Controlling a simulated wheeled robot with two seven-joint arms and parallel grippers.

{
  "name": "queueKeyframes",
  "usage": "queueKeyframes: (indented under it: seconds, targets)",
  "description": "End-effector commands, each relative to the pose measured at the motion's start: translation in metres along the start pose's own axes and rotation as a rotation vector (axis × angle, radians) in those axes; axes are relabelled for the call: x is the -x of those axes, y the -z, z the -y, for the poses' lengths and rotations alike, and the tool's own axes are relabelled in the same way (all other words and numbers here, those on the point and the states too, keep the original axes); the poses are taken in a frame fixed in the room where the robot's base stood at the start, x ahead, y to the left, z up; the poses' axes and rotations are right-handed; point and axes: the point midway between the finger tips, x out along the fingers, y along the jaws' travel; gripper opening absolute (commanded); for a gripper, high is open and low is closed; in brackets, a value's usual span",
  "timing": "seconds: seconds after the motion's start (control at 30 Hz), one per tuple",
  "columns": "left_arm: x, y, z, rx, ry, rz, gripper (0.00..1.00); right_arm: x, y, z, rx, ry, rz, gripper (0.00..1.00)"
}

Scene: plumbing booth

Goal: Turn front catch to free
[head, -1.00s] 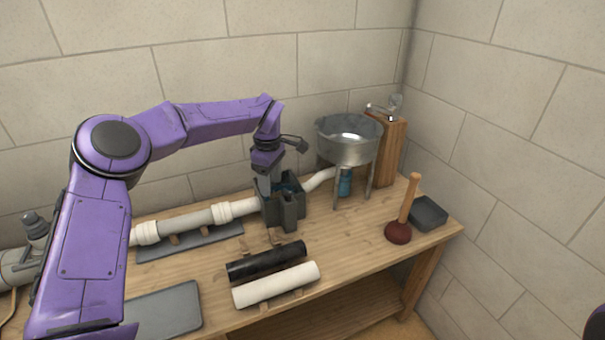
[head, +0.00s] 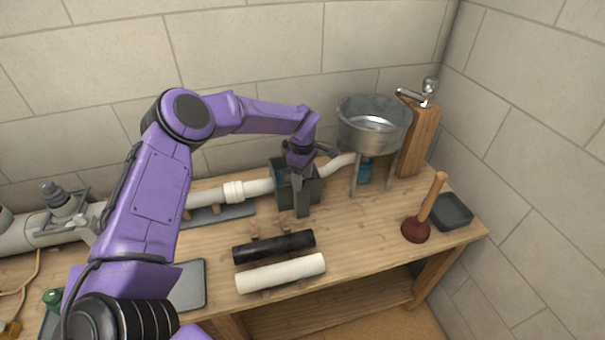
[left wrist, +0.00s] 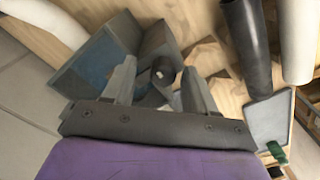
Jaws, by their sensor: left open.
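A dark grey box (head: 284,188) with a bluish inside stands on the bench between the white pipes. In the left wrist view the same box (left wrist: 92,62) fills the upper left. A dark round knob (left wrist: 163,72) with a small white mark sits at the box's side; it looks like the front catch, though I cannot read its setting. My left gripper (left wrist: 161,68) is open, with one finger on each side of the knob. I cannot tell whether they touch it. In the head view my left gripper (head: 303,164) is over the box and hides part of it. My right gripper is not in view.
A black pipe (head: 274,247) and a white pipe (head: 282,273) lie in front of the box. A metal basin (head: 373,125) on legs stands to the right, near a plunger (head: 417,230) and a dark tray (head: 452,211). The bench between box and plunger is clear.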

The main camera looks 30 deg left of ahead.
Motion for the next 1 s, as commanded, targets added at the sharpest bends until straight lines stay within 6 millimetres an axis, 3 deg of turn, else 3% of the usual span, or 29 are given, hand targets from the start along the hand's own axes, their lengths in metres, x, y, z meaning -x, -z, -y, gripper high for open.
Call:
queueKeyframes:
  seconds: [0.23,0.4,0.77,1.0]
  targets:
    - [-0.001,0.0,0.0,0.001,-0.001,0.0,0.54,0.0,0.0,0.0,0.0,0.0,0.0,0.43]
    - [-0.001,0.0,0.0,0.001,0.0,0.0,0.01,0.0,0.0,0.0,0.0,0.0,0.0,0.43]
    - [-0.004,0.0,0.001,0.031,0.003,0.001,0.01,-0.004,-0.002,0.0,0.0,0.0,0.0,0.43]
    - [-0.006,0.0,0.001,0.161,0.004,0.002,0.01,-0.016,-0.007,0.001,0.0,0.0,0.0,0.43]
